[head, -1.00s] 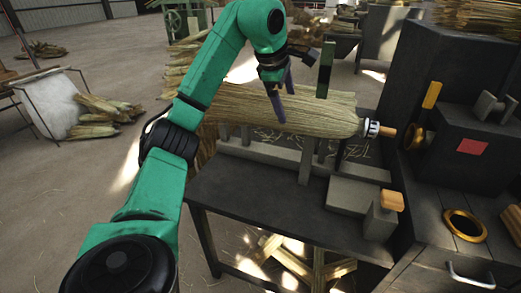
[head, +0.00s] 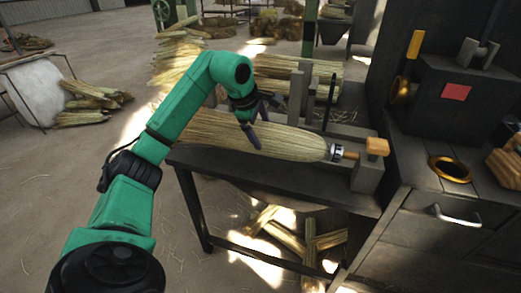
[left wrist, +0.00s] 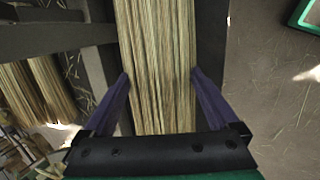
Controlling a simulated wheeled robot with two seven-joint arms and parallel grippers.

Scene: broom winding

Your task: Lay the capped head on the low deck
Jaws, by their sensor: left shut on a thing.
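The capped head is a long bundle of pale straw (head: 290,141) with a black-and-white cap (head: 337,152) and a short wooden stub at its right end. It lies level, low over the dark front deck (head: 265,176), its brushy left end reaching past the deck's left edge. I cannot tell whether it touches the deck. My right gripper is not in view.
A grey block with a wooden top (head: 376,146) stands by the stub. Grey uprights (head: 295,95) and another straw bundle (head: 275,68) are behind. A dark cabinet with a brass ring (head: 450,169) is at right. Straw pieces (head: 310,240) lie below the deck.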

